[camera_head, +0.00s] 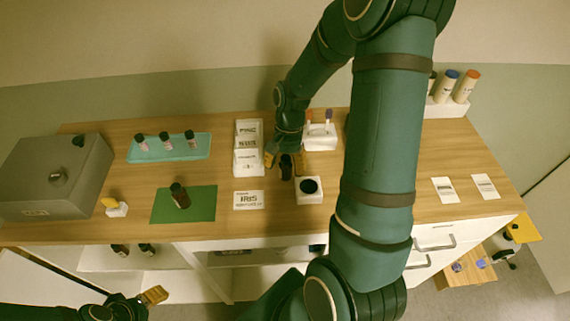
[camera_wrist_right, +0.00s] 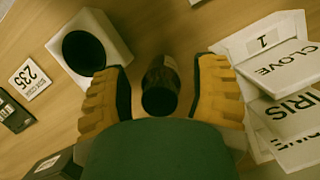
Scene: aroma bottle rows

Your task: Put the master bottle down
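A dark brown bottle (camera_head: 286,170) stands on the wooden bench, between the fingers of my right gripper (camera_head: 285,162). In the right wrist view the bottle (camera_wrist_right: 161,82) sits between the two yellow finger pads (camera_wrist_right: 160,97), with a gap on each side, so the gripper is open around it. Another dark bottle (camera_head: 180,195) stands on the green mat (camera_head: 204,208). The frames do not show which is the master bottle. My left gripper (camera_head: 153,294) is at the bottom left, only partly visible; its opening cannot be told.
A white block with a dark round top (camera_head: 309,196) is right of the held-around bottle. White name cards (camera_head: 248,200) lie left of it. A teal tray (camera_head: 196,155) holds several small bottles. A grey box (camera_head: 50,180) stands at far left. My right arm hides part of the bench.

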